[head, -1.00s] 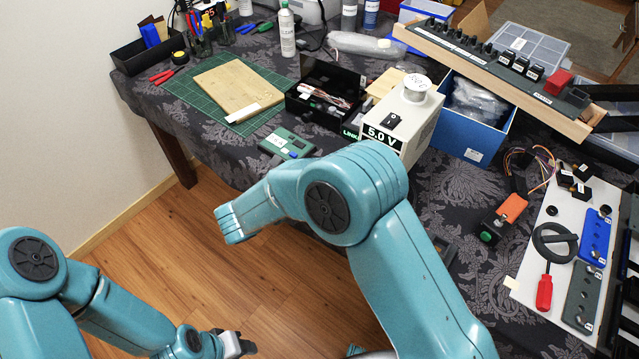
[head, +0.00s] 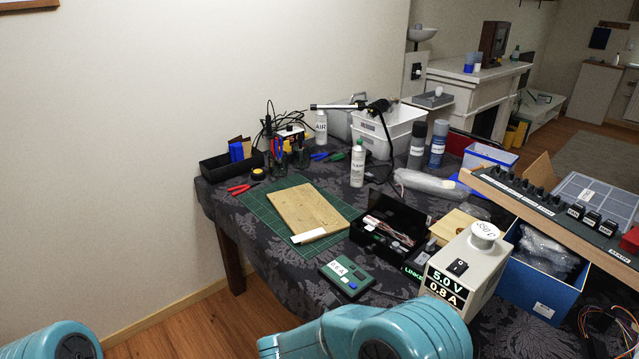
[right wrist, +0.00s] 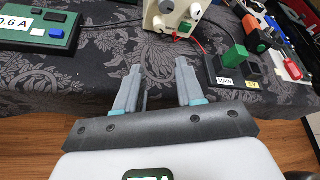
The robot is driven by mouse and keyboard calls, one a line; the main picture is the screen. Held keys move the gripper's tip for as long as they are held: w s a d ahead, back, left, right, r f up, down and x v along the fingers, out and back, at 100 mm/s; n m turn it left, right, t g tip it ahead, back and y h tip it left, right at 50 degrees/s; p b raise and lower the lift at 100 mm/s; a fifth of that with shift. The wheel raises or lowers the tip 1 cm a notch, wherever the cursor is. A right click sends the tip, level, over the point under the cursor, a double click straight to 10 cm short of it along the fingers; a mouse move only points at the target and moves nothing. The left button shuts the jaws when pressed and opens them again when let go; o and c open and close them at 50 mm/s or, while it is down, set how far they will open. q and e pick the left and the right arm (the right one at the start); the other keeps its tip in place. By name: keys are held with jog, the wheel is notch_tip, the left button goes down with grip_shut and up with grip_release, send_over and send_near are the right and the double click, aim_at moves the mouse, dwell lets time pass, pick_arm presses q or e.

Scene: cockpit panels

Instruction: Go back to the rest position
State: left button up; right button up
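The task names no object, only my arms. In the right wrist view my right gripper (right wrist: 158,72) has its two fingers apart with nothing between them. It hangs near the edge of the dark cloth-covered table. In the head view only rounded teal parts of my arms show along the bottom edge, and both grippers are out of that picture.
The table holds a power supply (head: 466,267) reading 5.0 V and 0.8 A, a small green meter (head: 346,278), a black box (head: 385,250) and a board (head: 308,209) on a cutting mat (head: 262,207). A switch block (right wrist: 233,65) is right of my right gripper. Wooden floor (head: 200,325) is clear at front left.

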jog(key=s+d+f+m+g+y, duration=0.35)
jog(key=s+f+g+y, duration=0.2)
jog(key=s+f, duration=0.55)
jog(key=s+a+f+m+y, duration=0.2)
jog(key=s+f+m+y, duration=0.2)
jog(key=m, duration=0.9)
jog(key=s+a+f+m+y+p, duration=0.1)
jog(key=s+f+m+y, duration=0.4)
jog(key=m, duration=0.9)
jog(key=s+a+y, duration=0.1)
jog(key=s, duration=0.1)
jog(key=shift+s+a, duration=0.3)
jog(key=shift+f+m+y, duration=0.1)
jog(key=shift+m+y, duration=0.15)
